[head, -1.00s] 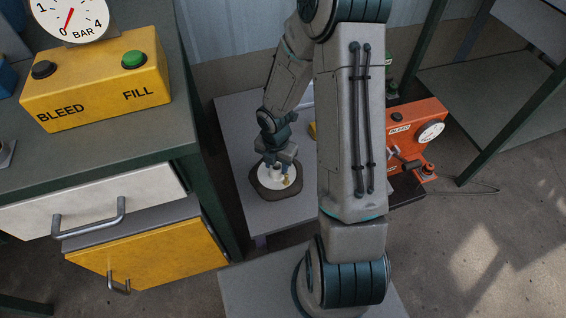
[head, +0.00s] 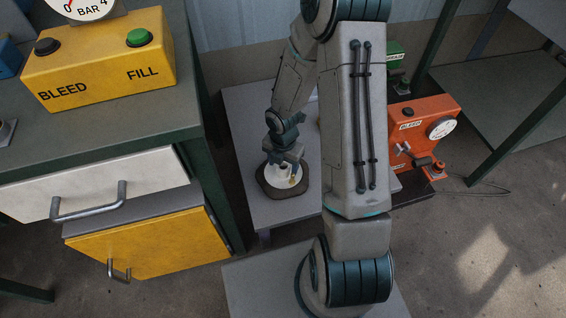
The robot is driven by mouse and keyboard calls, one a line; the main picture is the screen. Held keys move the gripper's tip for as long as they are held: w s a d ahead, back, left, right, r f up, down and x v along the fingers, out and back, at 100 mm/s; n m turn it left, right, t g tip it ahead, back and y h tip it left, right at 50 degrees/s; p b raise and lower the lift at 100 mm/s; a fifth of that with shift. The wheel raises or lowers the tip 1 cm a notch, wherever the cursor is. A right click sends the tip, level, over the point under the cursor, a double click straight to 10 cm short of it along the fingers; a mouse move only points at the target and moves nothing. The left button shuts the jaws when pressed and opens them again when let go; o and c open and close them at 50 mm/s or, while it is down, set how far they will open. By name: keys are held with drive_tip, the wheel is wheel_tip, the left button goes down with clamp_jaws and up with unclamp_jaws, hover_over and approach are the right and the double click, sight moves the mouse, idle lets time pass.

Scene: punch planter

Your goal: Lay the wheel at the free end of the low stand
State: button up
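The wheel (head: 268,189), with a dark tyre and a pale hub, lies flat near the left front part of the low grey stand (head: 245,130). My gripper (head: 290,168) points down just over the wheel's hub and hides part of it. The fingers are small and partly hidden, so I cannot tell whether they touch the hub or how far apart they are. My arm hides the middle of the stand.
A red pump box (head: 425,120) with a gauge stands right of my arm, and a green one (head: 396,62) behind it. At left is a bench with a yellow BLEED/FILL box (head: 98,70) and drawers (head: 150,243). Open floor lies at lower right.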

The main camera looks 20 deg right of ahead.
drive_tip(key=s+d+r+m+h+p, duration=0.1)
drive_tip(key=s+r+m+p, duration=0.2)
drive_tip(key=r+m, duration=0.65)
drive_tip(key=s+d+r+m+h+p, duration=0.15)
drive_tip(key=r+m+p, duration=0.25)
drive_tip(key=r, duration=1.1)
drive_tip(key=s+a+r+m+t+y, duration=0.1)
drive_tip(key=s+a+r+m+y, duration=0.1)
drive_tip(key=s+r+m, duration=0.6)
drive_tip(key=s+m, duration=0.1)
drive_tip(key=m, duration=0.4)
drive_tip(key=shift+s+a, duration=0.2)
drive_tip(key=shift+a, duration=0.05)
drive_tip(key=shift+r+y, duration=0.1)
drive_tip(key=shift+y, duration=0.15)
